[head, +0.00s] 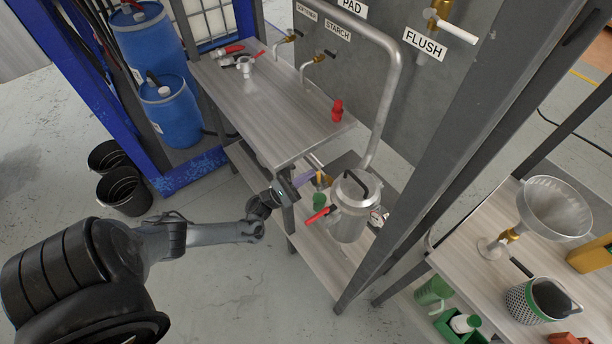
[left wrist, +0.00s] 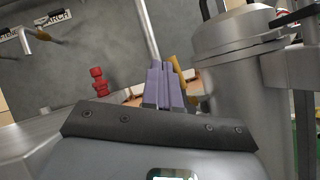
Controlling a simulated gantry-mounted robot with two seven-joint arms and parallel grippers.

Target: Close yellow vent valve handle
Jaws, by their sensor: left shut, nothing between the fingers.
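The yellow vent valve handle (head: 326,179) sits beside the lidded metal vessel (head: 350,212), below the bench's right end. It also shows in the left wrist view as a yellow piece (left wrist: 181,74) partly hidden behind my fingers. My left gripper (head: 304,178) reaches in from the left under the bench edge. Its purple fingers (left wrist: 165,86) are shut with nothing between them. The fingertips are close to the yellow handle on its left; I cannot tell whether they touch it. My right gripper is not in view.
The bench (head: 265,100) stands above and left of my gripper, with a red fitting (head: 337,110) on it. A red lever (head: 319,215) sticks out from the vessel. A curved pipe (head: 388,90) and a grey post (head: 455,150) stand to the right.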

